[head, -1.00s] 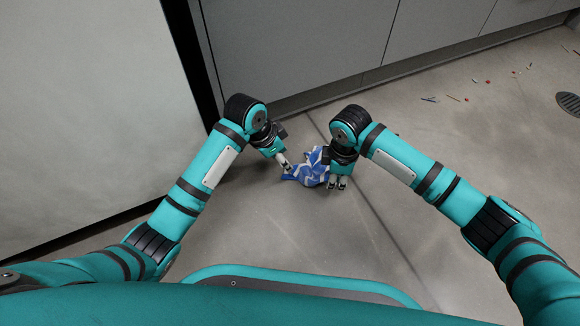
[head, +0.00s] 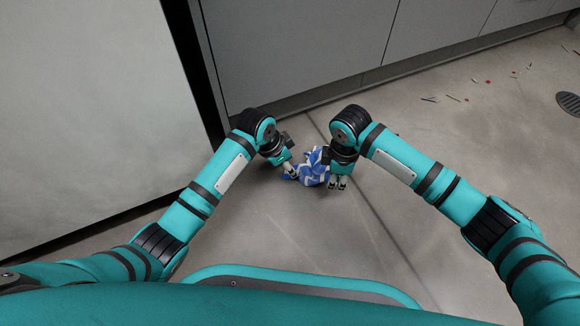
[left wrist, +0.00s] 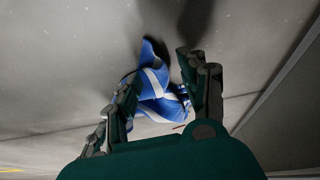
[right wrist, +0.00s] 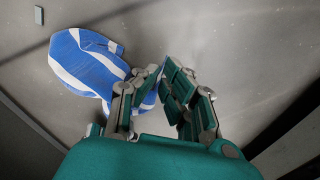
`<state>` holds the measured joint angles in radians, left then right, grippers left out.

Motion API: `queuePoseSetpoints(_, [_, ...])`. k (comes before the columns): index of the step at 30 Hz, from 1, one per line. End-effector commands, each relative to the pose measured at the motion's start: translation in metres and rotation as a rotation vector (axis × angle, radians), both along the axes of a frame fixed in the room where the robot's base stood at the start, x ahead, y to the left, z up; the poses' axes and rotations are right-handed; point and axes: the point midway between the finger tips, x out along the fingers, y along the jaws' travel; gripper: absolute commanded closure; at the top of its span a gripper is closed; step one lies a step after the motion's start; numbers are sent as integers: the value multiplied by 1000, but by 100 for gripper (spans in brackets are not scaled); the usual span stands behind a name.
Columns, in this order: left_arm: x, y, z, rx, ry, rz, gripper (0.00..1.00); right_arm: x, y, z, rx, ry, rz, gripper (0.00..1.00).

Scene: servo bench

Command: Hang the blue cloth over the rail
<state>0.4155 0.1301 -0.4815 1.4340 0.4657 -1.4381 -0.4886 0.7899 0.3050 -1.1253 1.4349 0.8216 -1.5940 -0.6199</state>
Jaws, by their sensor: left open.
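The blue cloth (head: 311,172), with white stripes, lies crumpled on the floor between my two grippers. My left gripper (head: 291,172) is open at the cloth's left side; in the left wrist view the cloth (left wrist: 158,88) shows between its spread fingers (left wrist: 160,66). My right gripper (head: 338,184) is at the cloth's right side, fingers pointing down. In the right wrist view its fingertips (right wrist: 162,68) are close together with a fold of cloth between them, and the rest of the cloth (right wrist: 85,65) spreads to the left. No rail shows in these views.
Grey cabinet fronts (head: 300,45) stand behind the cloth, and a large pale panel (head: 80,100) stands at the left. Small scraps (head: 453,97) and a round drain (head: 568,103) lie at the far right. The floor (head: 290,225) in front is clear.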

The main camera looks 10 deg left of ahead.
Motion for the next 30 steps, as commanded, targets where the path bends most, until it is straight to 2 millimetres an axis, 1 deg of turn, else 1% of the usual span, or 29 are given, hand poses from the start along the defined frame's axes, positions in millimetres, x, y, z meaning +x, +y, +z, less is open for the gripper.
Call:
queuePoseSetpoints(17, [5, -7, -22, 0, 0, 0, 57, 0, 0, 0, 0, 0, 0, 100])
queuePoseSetpoints(30, [4, -6, -21, 0, 0, 0, 86, 0, 0, 0, 0, 0, 0, 100])
